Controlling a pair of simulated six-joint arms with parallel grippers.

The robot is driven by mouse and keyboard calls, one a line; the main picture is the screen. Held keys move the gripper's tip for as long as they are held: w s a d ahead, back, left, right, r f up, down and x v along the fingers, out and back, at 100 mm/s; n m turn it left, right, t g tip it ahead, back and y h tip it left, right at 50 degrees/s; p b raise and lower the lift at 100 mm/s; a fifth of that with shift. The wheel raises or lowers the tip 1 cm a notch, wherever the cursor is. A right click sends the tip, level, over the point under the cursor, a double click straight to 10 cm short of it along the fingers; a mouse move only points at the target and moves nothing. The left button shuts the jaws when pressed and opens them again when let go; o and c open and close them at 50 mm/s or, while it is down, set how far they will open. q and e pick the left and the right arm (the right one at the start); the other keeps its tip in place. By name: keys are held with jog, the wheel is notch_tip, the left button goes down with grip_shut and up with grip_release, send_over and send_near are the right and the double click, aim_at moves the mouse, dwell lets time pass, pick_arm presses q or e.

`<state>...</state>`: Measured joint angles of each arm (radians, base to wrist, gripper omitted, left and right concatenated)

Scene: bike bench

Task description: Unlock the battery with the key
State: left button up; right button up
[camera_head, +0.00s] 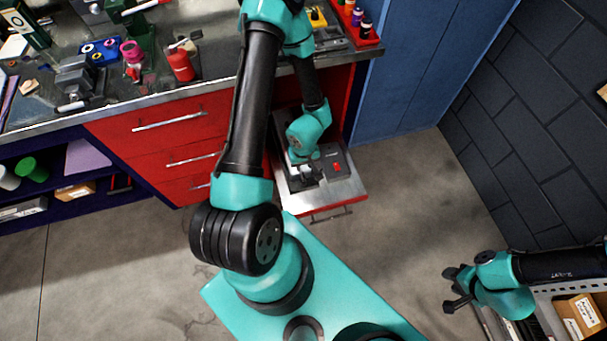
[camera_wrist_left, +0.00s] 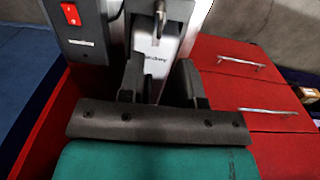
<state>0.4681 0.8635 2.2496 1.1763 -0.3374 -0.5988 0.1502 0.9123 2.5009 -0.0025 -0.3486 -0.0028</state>
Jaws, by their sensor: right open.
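A silver and dark unit, which looks like the battery (camera_wrist_left: 155,48), shows between and beyond my left gripper's fingers in the left wrist view. A small dark upright piece stands on it at its top; I cannot tell whether it is the key. My left gripper (camera_wrist_left: 163,82) has its two black fingers apart, with a clear gap between them. In the head view my left gripper (camera_head: 306,172) is over the silver open drawer (camera_head: 325,200), and the arm hides part of it. My right gripper (camera_head: 455,290) is open and empty at the lower right, far from the drawer.
A dark box with a red switch (camera_head: 337,167) sits in the drawer beside my left gripper; it also shows in the left wrist view (camera_wrist_left: 90,40). The red cabinet (camera_head: 160,140) carries a bench with several tools. A cart (camera_head: 570,300) with boxes stands at the right.

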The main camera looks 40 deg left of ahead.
aim_at(302, 176)
pick_arm(q)
jog(key=shift+f, duration=4.4)
grip_shut()
